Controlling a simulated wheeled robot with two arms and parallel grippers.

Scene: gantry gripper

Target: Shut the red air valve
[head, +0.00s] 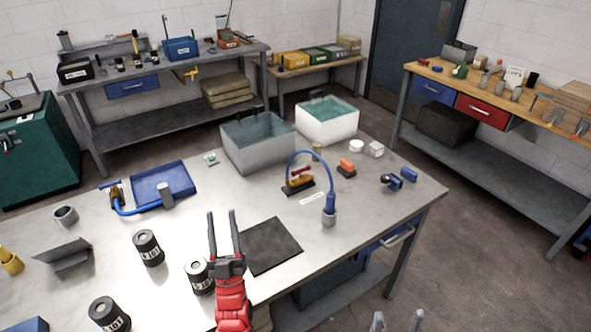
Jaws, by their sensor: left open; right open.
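The red air valve (301,171) is a small red handle on a yellow-brown body with a black base, standing on the grey worktable (350,235). A blue hose (310,153) arches from beside it to a blue and grey cylindrical fitting (329,207). I cannot tell from here how far the handle is turned. My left gripper (222,214) has a red arm and two dark fingers spread apart; it is empty, to the left of and nearer than the valve. My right gripper (398,315) shows only its two separated fingertips at the bottom edge, beyond the table's front edge.
A dark mat (270,246) lies between my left gripper and the valve. An orange block piece (346,168) stands right of the valve. Several black cans (148,248) stand to the left.

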